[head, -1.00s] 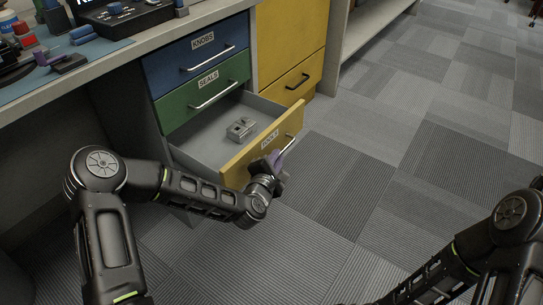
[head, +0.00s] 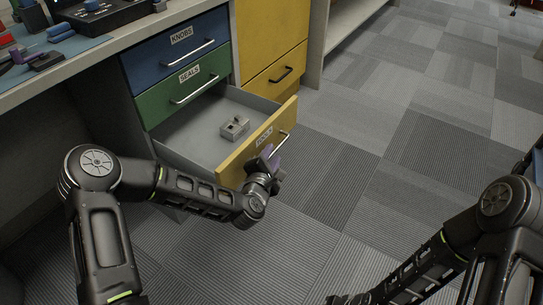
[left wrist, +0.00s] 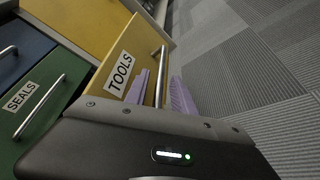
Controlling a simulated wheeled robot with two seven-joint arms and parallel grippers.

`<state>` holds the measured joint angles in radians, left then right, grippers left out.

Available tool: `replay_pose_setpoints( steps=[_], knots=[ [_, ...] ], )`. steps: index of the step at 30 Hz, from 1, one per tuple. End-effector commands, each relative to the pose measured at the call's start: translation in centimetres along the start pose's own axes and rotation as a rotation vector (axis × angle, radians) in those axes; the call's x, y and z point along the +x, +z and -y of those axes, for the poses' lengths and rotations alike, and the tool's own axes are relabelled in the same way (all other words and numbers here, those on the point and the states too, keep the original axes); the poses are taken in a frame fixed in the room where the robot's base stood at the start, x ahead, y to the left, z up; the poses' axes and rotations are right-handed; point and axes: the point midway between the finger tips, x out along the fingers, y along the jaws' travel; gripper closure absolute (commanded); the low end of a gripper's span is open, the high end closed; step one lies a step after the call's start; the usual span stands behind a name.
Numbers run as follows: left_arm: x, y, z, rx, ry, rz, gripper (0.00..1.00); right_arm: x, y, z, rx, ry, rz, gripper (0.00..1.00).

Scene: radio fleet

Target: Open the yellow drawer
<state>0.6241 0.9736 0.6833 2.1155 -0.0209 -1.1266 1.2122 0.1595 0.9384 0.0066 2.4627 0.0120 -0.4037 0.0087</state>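The yellow drawer (head: 257,141), labelled TOOLS, is the lowest of the stack and is pulled well out. Its grey inside shows, with a small grey metal part (head: 235,127) lying in it. My left gripper (head: 272,157) is at the drawer front by the bar handle (head: 285,137). In the left wrist view, the purple fingers (left wrist: 161,92) stand apart, with the handle (left wrist: 158,64) between them and a gap beside it.
Above are the shut green SEALS drawer (head: 185,87) and blue KNOBS drawer (head: 178,50). A yellow cabinet (head: 268,38) stands to their right. The worktop (head: 88,50) above holds several small items. The carpet floor (head: 370,150) to the right is clear.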

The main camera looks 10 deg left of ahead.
Motion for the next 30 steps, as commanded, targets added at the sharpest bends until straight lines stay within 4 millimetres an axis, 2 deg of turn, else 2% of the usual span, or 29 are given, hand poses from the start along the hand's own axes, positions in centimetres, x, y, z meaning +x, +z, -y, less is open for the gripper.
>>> replay_pose_setpoints(
  steps=[11,24,30],
  knots=[
    [-0.6,0.0,-0.1,0.001,0.000,-0.001,0.68,-0.3,0.0,0.1,0.000,0.000,0.001,1.00],
    [-6.9,0.1,-0.1,0.001,-0.001,-0.001,0.68,-2.4,0.2,0.7,-0.001,0.000,0.011,1.00],
    [-7.8,0.0,0.0,0.001,0.001,0.000,0.68,-2.5,0.2,0.8,-0.001,0.000,0.012,1.00]
  ],
)
